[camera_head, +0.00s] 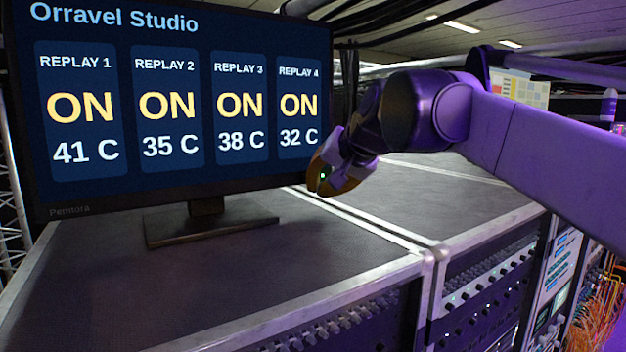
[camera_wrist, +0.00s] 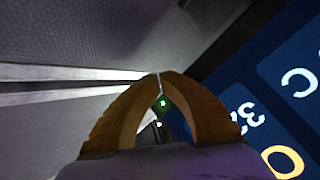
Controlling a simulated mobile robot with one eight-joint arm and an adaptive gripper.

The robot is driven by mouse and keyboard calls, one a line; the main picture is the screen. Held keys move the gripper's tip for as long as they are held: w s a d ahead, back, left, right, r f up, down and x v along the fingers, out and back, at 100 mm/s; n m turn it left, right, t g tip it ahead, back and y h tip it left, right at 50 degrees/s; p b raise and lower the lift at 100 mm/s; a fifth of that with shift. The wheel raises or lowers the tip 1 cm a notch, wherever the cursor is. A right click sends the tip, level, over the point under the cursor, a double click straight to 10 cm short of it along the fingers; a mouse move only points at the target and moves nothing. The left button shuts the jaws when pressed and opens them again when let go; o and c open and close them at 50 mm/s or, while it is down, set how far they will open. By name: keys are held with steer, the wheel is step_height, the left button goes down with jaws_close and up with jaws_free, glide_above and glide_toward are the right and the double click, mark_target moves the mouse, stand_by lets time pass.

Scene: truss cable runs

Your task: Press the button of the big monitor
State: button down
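The big monitor (camera_head: 180,180) stands at the left in the head view, its dark screen showing four REPLAY panels marked ON. It also fills the right side of the wrist view (camera_wrist: 280,75), turned. My gripper (camera_head: 319,187) is at the monitor's lower right corner and hides part of it. In the wrist view the brown fingers of my gripper (camera_wrist: 160,76) meet at the tips, with nothing held. A small green light (camera_wrist: 163,103) shows between the fingers; it also shows in the head view (camera_head: 323,175). I cannot make out the button or any contact.
The monitor's foot (camera_head: 210,231) rests on a grey-topped case (camera_head: 90,285) with metal edges. A second case (camera_head: 455,205) stands to the right, with a rack of knobs on its front. Orange cables (camera_head: 595,320) hang at the lower right. The case tops are mostly clear.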

steer(key=shift+s+d, duration=0.7)
steer(key=shift+s, duration=0.35)
steer(key=shift+s+d, duration=0.65)
steer(key=shift+s, duration=0.35)
steer(key=shift+f, duration=0.1)
